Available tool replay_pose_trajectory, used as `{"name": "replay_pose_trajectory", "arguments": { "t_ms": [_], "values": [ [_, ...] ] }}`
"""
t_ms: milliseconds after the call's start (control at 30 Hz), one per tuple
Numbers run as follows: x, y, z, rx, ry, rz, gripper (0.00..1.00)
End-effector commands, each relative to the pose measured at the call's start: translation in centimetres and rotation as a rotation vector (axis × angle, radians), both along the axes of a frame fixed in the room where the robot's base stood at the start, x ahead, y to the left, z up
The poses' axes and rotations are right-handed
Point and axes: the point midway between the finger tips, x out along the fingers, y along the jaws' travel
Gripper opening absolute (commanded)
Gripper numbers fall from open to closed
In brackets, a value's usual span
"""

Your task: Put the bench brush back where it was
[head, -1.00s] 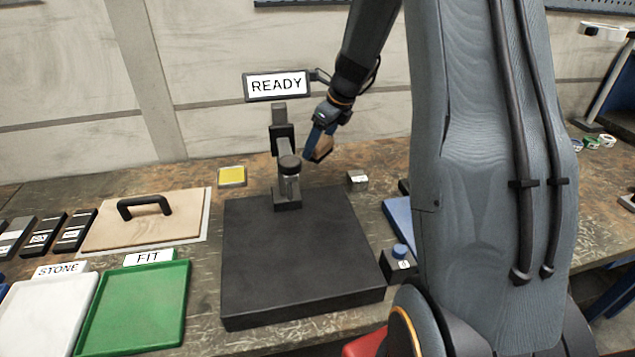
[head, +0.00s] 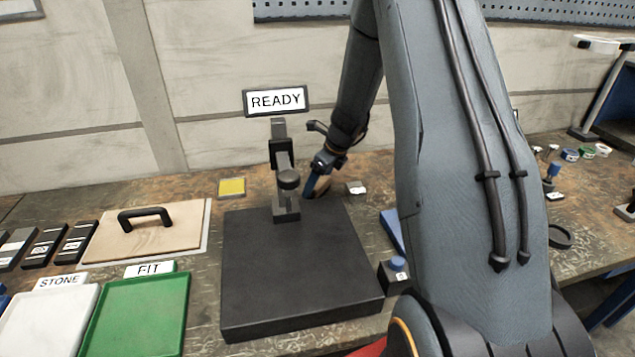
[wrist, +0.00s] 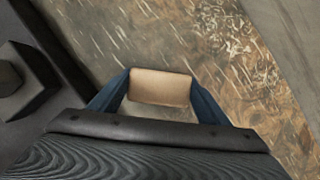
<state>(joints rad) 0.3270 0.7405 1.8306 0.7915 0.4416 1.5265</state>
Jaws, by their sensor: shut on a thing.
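The bench brush shows as a tan wooden block (wrist: 160,88) between the two blue fingers of my gripper (wrist: 158,98) in the wrist view. My gripper is shut on it. In the head view my gripper (head: 316,186) points down behind the black plate, just right of the microscope stand (head: 285,175). Only a small brown part of the brush shows there, low by the bench top. Its bristles are hidden, and I cannot tell whether it touches the bench.
The black plate (head: 295,270) lies in front of my gripper. A yellow pad (head: 231,187) lies left of the stand. The READY sign (head: 276,100) stands behind. Bare bench shows around the gripper in the wrist view.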

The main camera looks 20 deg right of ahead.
Motion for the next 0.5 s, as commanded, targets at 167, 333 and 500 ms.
{"name": "replay_pose_trajectory", "arguments": {
  "t_ms": [167, 333, 500],
  "values": [
    [-0.02, -0.01, -0.29, 0.0, 0.0, -0.001, 0.75],
    [-0.03, -0.01, -0.25, 0.0, 0.0, -0.001, 0.89],
    [-0.03, -0.01, -0.23, 0.0, 0.0, -0.001, 0.89]
  ]
}}
